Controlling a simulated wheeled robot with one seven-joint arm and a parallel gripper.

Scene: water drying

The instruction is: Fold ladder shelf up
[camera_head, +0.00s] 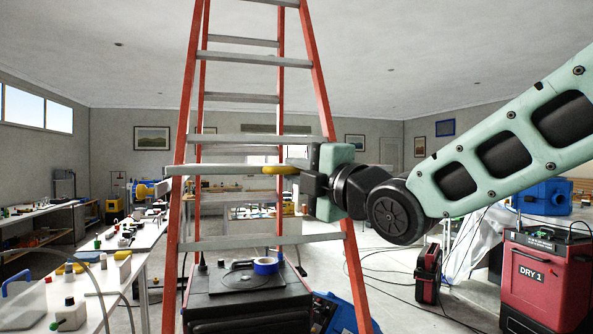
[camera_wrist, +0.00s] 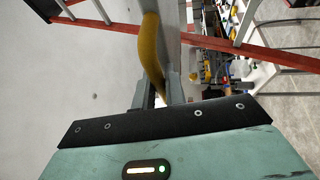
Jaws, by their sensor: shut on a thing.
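The stepladder (camera_head: 184,120) stands upright with red rails and grey treads. Its grey shelf (camera_head: 215,170) shows nearly edge-on as a thin, roughly level band across the front rails. A yellow handle (camera_head: 278,170) is at the shelf's right part. My gripper (camera_head: 298,171) reaches in from the right and is shut on the yellow handle. In the wrist view, the curved yellow handle (camera_wrist: 151,48) runs down between the fingers of my gripper (camera_wrist: 160,95), with the grey shelf beside it. The fingertips are partly hidden by the handle.
A dark machine (camera_head: 248,298) stands at the ladder's foot, with blue tape on top. A workbench (camera_head: 125,262) with small items runs along the left. A red dryer unit (camera_head: 545,275) stands at the right. Cables lie on the floor between ladder and dryer.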

